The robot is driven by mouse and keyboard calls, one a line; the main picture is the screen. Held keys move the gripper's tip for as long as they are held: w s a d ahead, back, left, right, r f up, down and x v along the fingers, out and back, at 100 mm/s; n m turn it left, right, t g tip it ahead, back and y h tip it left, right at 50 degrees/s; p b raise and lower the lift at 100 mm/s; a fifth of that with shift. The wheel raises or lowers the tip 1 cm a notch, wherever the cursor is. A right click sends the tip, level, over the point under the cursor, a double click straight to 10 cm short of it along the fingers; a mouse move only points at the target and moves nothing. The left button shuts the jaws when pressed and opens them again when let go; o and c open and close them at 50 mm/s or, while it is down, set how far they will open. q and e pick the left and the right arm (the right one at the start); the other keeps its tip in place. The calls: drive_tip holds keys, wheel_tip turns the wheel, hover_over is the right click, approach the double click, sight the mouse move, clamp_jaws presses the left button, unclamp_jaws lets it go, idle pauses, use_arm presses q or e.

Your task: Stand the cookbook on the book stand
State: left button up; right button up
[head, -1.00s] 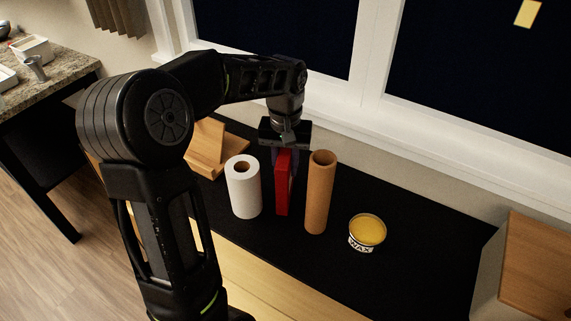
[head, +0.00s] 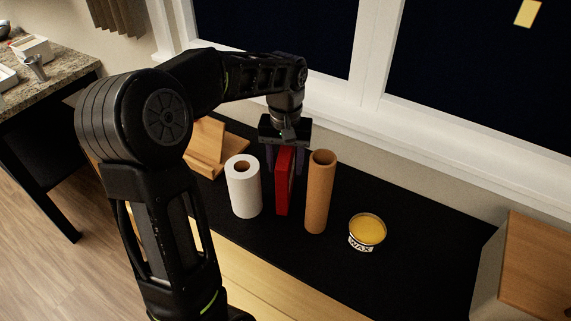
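The red cookbook (head: 283,190) stands upright on the black counter, between a white paper roll and a brown tube. My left gripper (head: 286,165) is directly above it, pointing down. Its fingers are spread, one on each side of the book's upper part, with a gap showing. The wooden book stand (head: 205,155) is at the back left of the counter, partly hidden behind my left arm; nothing is seen on it. My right gripper is not in view.
The white paper roll (head: 243,187) stands close to the left of the book, and the brown tube (head: 319,193) close to the right. A wax tin (head: 367,232) stands farther right. The counter (head: 420,235) is clear around the tin. A window wall runs behind.

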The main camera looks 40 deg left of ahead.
sight(286, 150)
use_arm(q)
wheel_tip(286, 150, up, 8)
wheel_tip(286, 150, up, 4)
drive_tip(key=shift+f+p, duration=0.2)
drive_tip(key=shift+p, duration=0.9)
drive_tip(key=shift+o, duration=0.4)
drive_tip(key=shift+f, duration=0.1)
